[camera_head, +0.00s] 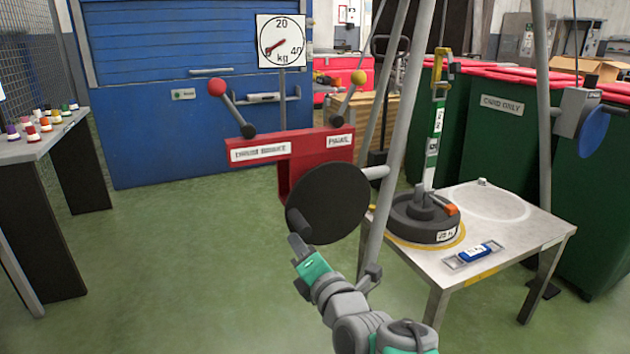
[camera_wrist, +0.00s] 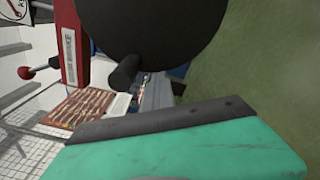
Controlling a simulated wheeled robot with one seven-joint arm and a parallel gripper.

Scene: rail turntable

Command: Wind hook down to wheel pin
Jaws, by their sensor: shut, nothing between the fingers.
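A black round crank disc (camera_head: 335,195) with a short handle peg (camera_head: 297,224) sits on the red winch frame (camera_head: 325,145). My gripper (camera_head: 297,246) is shut and empty just below the peg; whether it touches the peg I cannot tell. In the wrist view the peg (camera_wrist: 124,73) stands beyond my gripper (camera_wrist: 155,118). A yellow hook-like piece (camera_head: 441,68) hangs between the tripod legs. A green-and-white strip (camera_head: 433,140) runs below it towards the hub pin (camera_head: 424,203) of the dark wheel (camera_head: 408,227), which lies flat on the table; contact there is unclear.
The wheel's metal table (camera_head: 520,238) also bears a blue-labelled item (camera_head: 474,252). Grey tripod legs (camera_head: 395,125) stand close to my arm. A red-knobbed lever (camera_head: 217,87) and a yellow-knobbed lever (camera_head: 358,77) rise from the winch. A dial (camera_head: 281,40) stands behind. Green floor is clear at left.

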